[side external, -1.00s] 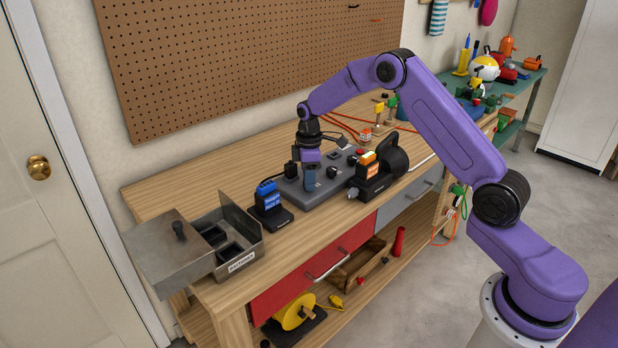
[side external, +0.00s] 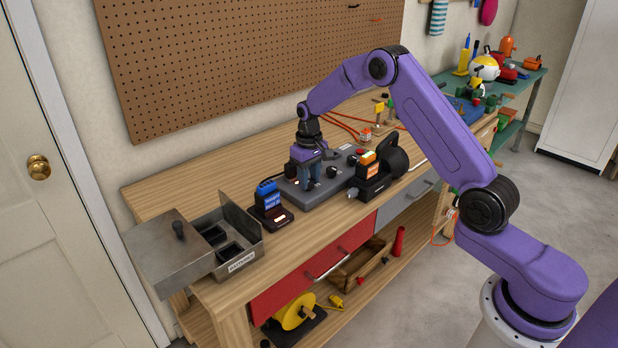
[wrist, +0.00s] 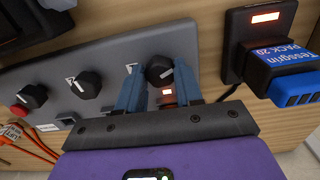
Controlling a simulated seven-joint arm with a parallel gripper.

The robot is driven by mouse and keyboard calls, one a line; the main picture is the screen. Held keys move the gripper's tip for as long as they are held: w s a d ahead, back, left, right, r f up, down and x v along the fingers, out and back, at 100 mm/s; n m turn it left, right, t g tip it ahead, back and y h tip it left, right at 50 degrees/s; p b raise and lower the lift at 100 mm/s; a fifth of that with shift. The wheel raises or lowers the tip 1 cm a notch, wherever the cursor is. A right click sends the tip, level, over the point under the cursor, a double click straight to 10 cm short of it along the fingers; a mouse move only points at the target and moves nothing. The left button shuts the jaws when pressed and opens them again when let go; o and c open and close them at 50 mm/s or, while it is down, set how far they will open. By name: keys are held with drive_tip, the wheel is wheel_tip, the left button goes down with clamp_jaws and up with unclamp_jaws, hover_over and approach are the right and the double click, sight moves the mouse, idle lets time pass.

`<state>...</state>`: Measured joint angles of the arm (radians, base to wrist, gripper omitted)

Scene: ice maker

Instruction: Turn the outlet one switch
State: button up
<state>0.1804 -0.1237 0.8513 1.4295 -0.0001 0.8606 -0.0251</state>
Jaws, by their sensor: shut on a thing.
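The grey power strip (side external: 325,187) lies on the workbench with several black rotary knobs on top. In the wrist view my gripper (wrist: 158,72) has its two blue fingers on either side of the end knob, the outlet switch (wrist: 160,69), and is shut on it. The knob's white pointer mark is turned toward the lower right. An orange-red light (wrist: 167,94) shows between the fingers. In the side view my gripper (side external: 306,183) points down onto the strip's left end, and the fingers hide the knob there.
A charger (side external: 271,215) with a blue battery pack (wrist: 292,75) stands beside the strip; its display (wrist: 265,17) is lit. Two other knobs (wrist: 86,84) (wrist: 33,96) and a red button (wrist: 19,110) are on the strip. A black lamp-like device with an orange pack (side external: 366,170) stands at right.

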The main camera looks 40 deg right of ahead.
drive_tip(key=m, duration=0.4)
drive_tip(key=shift+m, duration=0.3)
idle(0.4)
drive_tip(key=o, duration=1)
drive_tip(key=shift+o, duration=0.2)
drive_tip(key=shift+r, duration=0.15)
wheel_tip(320, 180, up, 17)
drive_tip(key=shift+r, duration=0.1)
